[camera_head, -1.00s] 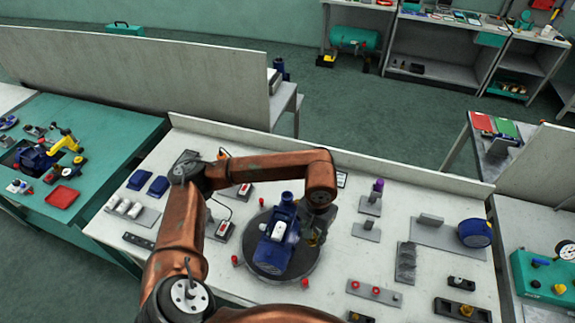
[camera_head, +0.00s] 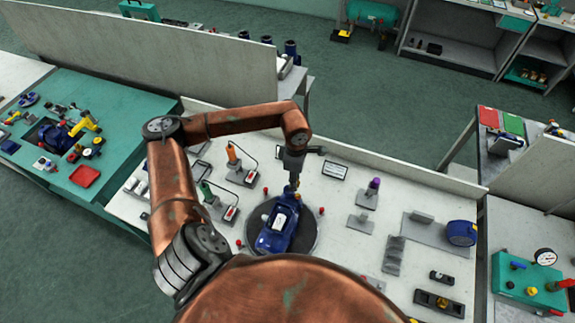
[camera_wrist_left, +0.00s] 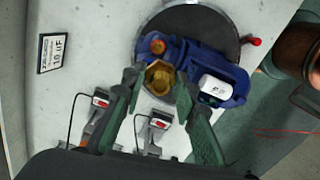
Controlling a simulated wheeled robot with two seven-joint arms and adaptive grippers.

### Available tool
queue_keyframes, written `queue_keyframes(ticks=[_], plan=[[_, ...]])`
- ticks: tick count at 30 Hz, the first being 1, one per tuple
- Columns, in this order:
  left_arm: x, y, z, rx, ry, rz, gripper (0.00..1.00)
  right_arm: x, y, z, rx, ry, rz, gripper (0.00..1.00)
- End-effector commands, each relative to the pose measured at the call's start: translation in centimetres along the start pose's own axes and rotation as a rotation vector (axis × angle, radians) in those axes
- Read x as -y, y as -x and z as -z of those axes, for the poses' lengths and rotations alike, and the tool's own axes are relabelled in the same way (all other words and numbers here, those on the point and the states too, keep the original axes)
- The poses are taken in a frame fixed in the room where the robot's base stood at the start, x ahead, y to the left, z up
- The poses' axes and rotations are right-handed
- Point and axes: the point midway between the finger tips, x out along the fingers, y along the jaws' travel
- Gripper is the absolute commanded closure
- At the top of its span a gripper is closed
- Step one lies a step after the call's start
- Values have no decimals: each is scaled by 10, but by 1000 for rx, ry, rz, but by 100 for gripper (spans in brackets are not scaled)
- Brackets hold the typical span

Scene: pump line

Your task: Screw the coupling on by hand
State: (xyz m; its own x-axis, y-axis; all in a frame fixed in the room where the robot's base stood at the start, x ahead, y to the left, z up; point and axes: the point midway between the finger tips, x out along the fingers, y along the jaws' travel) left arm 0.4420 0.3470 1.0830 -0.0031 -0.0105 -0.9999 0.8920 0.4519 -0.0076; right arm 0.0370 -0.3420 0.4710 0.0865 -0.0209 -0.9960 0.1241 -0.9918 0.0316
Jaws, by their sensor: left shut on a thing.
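The blue pump (camera_head: 272,240) with a white box on top lies on a dark round turntable (camera_head: 311,232). It also shows in the left wrist view (camera_wrist_left: 236,77). My left gripper (camera_head: 292,184) points down at the pump's far end. In the left wrist view its green fingers (camera_wrist_left: 159,82) are shut on a brass hexagonal coupling (camera_wrist_left: 160,76). The coupling is beside the pump's blue flange, near an orange-brown round fitting (camera_wrist_left: 157,46). I cannot tell whether the coupling touches the pump's port. My right gripper is not in view.
Small red knobs (camera_head: 321,210) stand around the turntable. Tools with cables on stands (camera_head: 241,166) are to its left. A framed label (camera_head: 335,170) lies behind right. Grey stands, a purple-topped part (camera_head: 374,184) and a blue round part (camera_head: 461,233) are to the right.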

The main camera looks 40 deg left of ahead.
Motion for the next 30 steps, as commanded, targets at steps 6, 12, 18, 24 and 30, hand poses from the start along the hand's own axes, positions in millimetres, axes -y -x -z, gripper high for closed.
queue_keyframes(ticks=[6, 12, 18, 24, 30], plan=[[-10, 13, 22, -7, 309, -7, 98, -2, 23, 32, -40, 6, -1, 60], [-12, 10, 25, -8, 368, -9, 98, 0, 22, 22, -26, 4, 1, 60], [-12, -1, 25, -7, 365, -9, 98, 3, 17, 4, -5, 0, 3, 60], [-12, -19, 25, -8, 364, -8, 98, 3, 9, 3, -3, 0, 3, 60], [-12, -38, 25, -9, 364, -8, 98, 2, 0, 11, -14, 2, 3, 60]])
